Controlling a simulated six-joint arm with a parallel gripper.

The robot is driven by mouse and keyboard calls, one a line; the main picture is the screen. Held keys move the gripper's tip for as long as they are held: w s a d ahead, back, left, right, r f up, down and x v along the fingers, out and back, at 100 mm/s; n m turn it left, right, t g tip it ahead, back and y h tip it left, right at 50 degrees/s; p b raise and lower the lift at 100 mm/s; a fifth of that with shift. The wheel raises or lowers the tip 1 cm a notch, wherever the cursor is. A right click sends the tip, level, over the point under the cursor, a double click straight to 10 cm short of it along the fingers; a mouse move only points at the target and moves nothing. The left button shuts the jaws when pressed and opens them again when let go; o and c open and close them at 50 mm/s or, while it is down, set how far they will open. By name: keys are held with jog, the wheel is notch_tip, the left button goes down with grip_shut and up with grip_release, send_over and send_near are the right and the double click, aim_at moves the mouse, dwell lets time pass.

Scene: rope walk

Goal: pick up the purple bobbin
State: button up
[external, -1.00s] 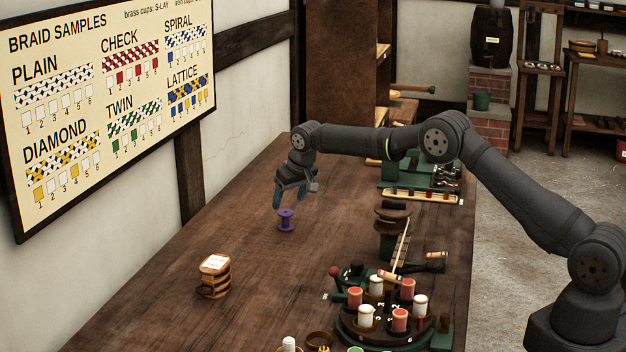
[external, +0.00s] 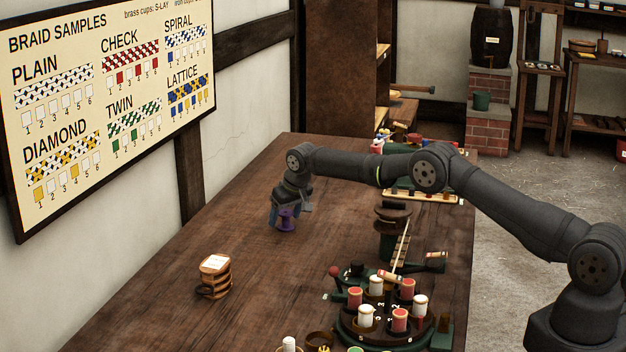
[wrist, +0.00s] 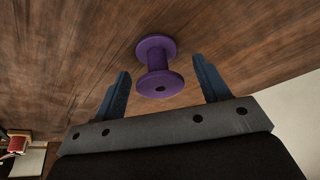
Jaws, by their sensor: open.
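The purple bobbin (external: 286,222) stands upright on the wooden table, toward its far left part in the external view. In the wrist view the bobbin (wrist: 158,69) shows its two flanges and narrow core, just beyond and between the fingertips. My gripper (external: 287,218) is low over the table at the bobbin and partly hides it. In the wrist view my gripper (wrist: 161,78) is open, with one blue finger on each side of the bobbin and a visible gap on both sides.
A stack of wooden pieces with a white label (external: 215,277) stands nearer on the table. A round green stand with red and white bobbins (external: 390,335) is at the front right. A dark spool-like post (external: 392,232) stands right of my gripper. The table around the bobbin is clear.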

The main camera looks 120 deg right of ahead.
jog(key=c, duration=1)
jog(key=shift+c, duration=0.2)
jog(key=shift+r, duration=0.1)
